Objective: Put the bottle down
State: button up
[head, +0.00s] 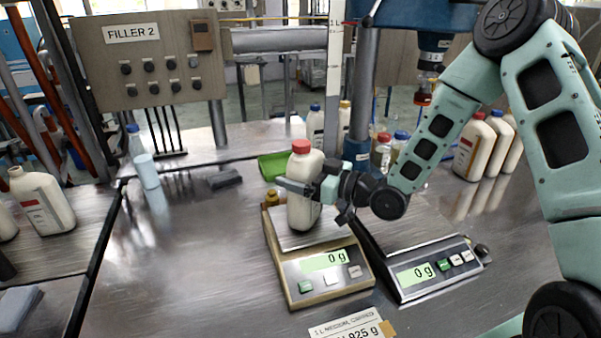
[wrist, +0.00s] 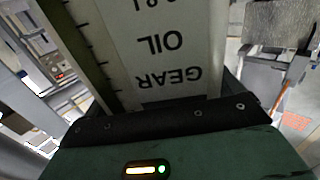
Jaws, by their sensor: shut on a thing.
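A white bottle with a red cap (head: 305,211) stands upright in my gripper (head: 300,186), over the pan (head: 332,232) of the left scale (head: 330,278). My gripper is shut around its middle from the right. The left scale's display reads 0 g. I cannot tell whether the bottle's base touches the pan. In the wrist view, the bottle (wrist: 165,45) fills the space between the jaws (wrist: 160,118), with upside-down "GEAR OIL" lettering on its label.
A second scale (head: 431,268), also at 0 g, stands to the right under my arm. A green tray (head: 276,166) lies behind the bottle. Several white bottles (head: 473,147) stand at the back right. A dark block (head: 224,179) lies left. The bench's left middle (head: 180,240) is clear.

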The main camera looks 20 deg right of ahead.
jog(key=shift+f, duration=0.15)
jog(key=o, duration=1.7)
jog(key=shift+o, duration=0.2)
jog(key=b+v, duration=0.2)
jog(key=v, duration=1)
